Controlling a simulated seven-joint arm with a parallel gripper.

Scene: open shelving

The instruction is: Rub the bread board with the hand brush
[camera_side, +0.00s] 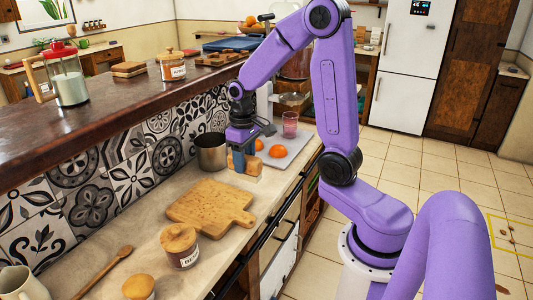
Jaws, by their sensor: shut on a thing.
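The bread board (208,207), a light wooden board with a short handle at its right, lies flat on the counter. My gripper (242,152) points down beyond the board's far edge, shut on the hand brush (252,169). The brush is a light wooden block, partly covered by the fingers. It looks apart from the board; I cannot tell whether it touches the counter.
A metal pot (211,155) stands just left of my gripper. A pale tray (293,146) with orange fruit (278,151) and a pink glass (290,124) lies behind. A lidded jar (181,247) stands close in front of the board. A raised dark shelf (120,108) runs along the left.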

